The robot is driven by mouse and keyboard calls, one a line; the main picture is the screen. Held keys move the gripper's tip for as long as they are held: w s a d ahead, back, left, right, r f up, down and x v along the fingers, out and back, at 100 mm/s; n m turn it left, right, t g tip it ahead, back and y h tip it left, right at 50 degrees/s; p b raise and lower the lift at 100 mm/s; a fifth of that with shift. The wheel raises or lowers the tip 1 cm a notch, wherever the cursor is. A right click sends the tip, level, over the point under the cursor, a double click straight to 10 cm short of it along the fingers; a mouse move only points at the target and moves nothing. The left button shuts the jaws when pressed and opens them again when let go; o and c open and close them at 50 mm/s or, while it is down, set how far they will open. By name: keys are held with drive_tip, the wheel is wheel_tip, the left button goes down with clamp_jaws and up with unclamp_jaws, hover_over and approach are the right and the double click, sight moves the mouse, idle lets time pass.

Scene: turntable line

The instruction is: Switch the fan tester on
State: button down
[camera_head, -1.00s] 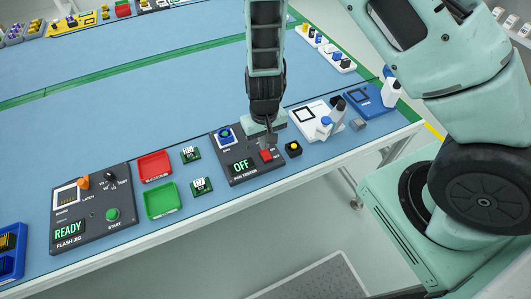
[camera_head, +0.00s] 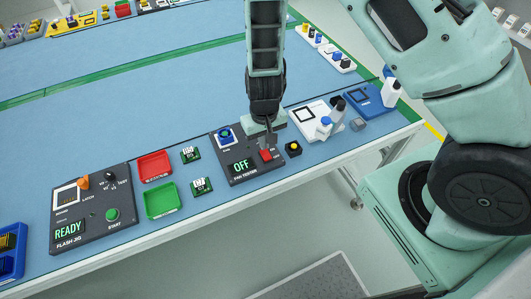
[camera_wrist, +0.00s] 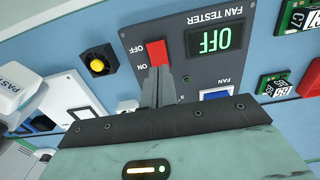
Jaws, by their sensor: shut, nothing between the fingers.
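My gripper (camera_head: 266,147) is shut and empty, pointing down at the switch. In the wrist view its fingertips (camera_wrist: 157,70) are at the lower edge of the red rocker, on the ON side; whether they press it I cannot tell.
White (camera_head: 309,115) and blue (camera_head: 364,98) stations are farther right. Green circuit boards (camera_head: 201,187), red (camera_head: 155,165) and green (camera_head: 161,200) trays and the flash jig (camera_head: 92,220) lie left.

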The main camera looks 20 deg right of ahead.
drive_tip(key=shift+f+b, duration=0.75)
drive_tip(key=shift+f, duration=0.25)
idle(0.5)
drive_tip(key=shift+r, duration=0.1)
drive_tip(key=shift+r+p, duration=3.15)
drive_tip(key=shift+r, duration=0.35)
drive_tip(key=s+a+r+n+y, duration=0.1)
drive_tip(key=s+a+r+n, duration=0.2)
drive_tip(key=r, duration=0.4)
drive_tip(key=s+a+r+b, duration=0.1)
drive_tip(key=s+a+r, duration=0.2)
drive_tip(key=s+r, duration=0.25)
drive_tip(key=s+a+r+n+y, duration=0.1)
drive_tip(key=s+a+r+n, duration=0.2)
drive_tip(key=r, duration=0.4)
drive_tip(key=s+d+r+n+h, duration=0.1)
drive_tip(key=s+d+r, duration=0.1)
drive_tip(key=s+r, duration=0.3)
drive_tip(key=s, duration=0.3)
drive_tip(key=shift+s+d+n, duration=0.3)
drive_tip(key=shift+d+n, duration=0.05)
drive_tip(key=shift+n, duration=0.05)
